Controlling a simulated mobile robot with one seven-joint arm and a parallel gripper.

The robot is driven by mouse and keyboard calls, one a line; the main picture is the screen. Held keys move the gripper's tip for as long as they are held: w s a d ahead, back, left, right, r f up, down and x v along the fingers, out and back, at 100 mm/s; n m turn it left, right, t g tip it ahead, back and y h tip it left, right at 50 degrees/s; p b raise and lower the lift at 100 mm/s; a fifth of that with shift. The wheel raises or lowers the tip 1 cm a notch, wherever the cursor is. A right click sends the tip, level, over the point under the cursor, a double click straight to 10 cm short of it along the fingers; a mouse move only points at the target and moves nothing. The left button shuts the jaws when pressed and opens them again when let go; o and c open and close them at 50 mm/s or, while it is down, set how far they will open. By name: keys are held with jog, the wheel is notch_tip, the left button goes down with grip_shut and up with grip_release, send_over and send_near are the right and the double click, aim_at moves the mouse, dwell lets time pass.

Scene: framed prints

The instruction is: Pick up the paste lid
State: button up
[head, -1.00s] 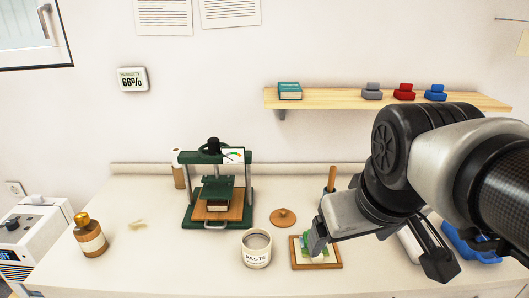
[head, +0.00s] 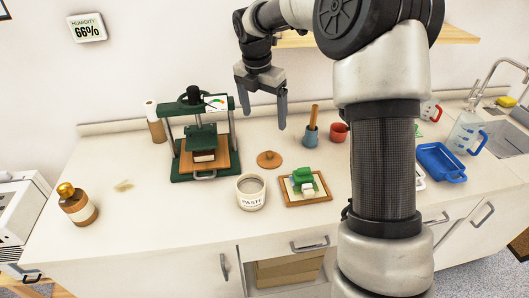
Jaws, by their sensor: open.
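The paste lid (head: 269,159) is a round, flat brown disc with a small knob, lying on the white counter in the head view. It is behind and slightly right of the open white paste jar (head: 251,193), apart from it. My gripper (head: 264,121) is open and empty, its two fingers pointing down. It hangs above the counter, above the lid in the picture, and does not touch it. The lid is in full view.
A green press (head: 205,145) stands left of the lid. A framed print (head: 306,188) with green items on it lies to the right front. A blue pot with a wooden handle (head: 311,133) and a red cup (head: 338,132) stand behind right. A brown bottle (head: 77,204) stands far left.

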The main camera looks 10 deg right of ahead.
jog(key=b, duration=0.2)
send_over(269, 153)
jog(key=f, duration=0.7)
jog(key=a+f, duration=0.1)
jog(key=f, duration=0.3)
jog(key=shift+s, duration=0.1)
jog(key=shift+w+d+f, duration=0.1)
jog(key=shift+d+f, duration=0.05)
jog(key=shift+f, duration=0.8)
jog(key=shift+w+d+f, duration=0.1)
jog(key=shift+d+f, duration=0.1)
jog(key=shift+f, duration=0.75)
jog(key=shift+d+f, duration=0.15)
jog(key=shift+f, duration=0.8)
jog(key=c, duration=1.1)
